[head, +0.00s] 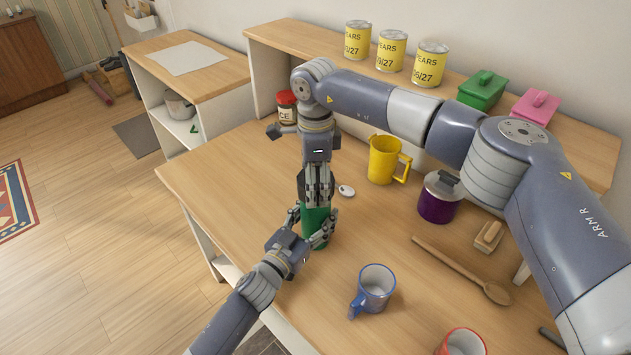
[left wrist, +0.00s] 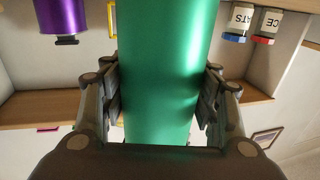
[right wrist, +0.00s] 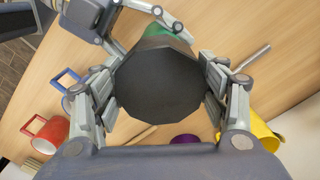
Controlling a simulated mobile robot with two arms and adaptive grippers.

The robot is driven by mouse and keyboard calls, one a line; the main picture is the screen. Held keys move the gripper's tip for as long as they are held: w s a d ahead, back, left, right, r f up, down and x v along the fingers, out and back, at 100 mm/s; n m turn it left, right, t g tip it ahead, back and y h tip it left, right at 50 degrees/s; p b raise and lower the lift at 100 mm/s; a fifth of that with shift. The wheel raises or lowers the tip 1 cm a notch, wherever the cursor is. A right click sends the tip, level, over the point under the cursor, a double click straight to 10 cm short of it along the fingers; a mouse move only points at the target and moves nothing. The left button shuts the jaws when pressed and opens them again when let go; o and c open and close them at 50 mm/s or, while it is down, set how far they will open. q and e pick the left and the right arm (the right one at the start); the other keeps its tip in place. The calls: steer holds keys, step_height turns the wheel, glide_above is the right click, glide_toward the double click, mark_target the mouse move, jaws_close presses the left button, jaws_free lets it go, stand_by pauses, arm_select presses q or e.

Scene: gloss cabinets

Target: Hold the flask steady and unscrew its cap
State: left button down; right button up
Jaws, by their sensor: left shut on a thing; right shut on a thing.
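The green flask (head: 316,228) stands upright on the wooden counter in the head view. My left gripper (head: 312,226) is shut on the flask's body from the left. The flask fills the middle of the left wrist view (left wrist: 168,70), between both fingers. My right gripper (head: 317,198) comes down from above and is shut on the flask's dark cap (right wrist: 157,88). In the right wrist view the cap's faceted top sits between the fingers, with a little green showing behind it. In the head view the fingers hide most of the cap, and I cannot tell how far it is turned.
A yellow jug (head: 384,160), a purple canister (head: 438,200), a blue mug (head: 373,287) and a wooden spoon (head: 460,268) stand or lie right of the flask. Yellow cans (head: 391,50) line the back shelf.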

steer(key=n, duration=0.3)
steer(key=shift+f+n, duration=0.1)
steer(key=shift+n, duration=0.3)
steer(key=n, duration=1.3)
steer(key=shift+r, duration=0.3)
steer(key=shift+r, duration=0.9)
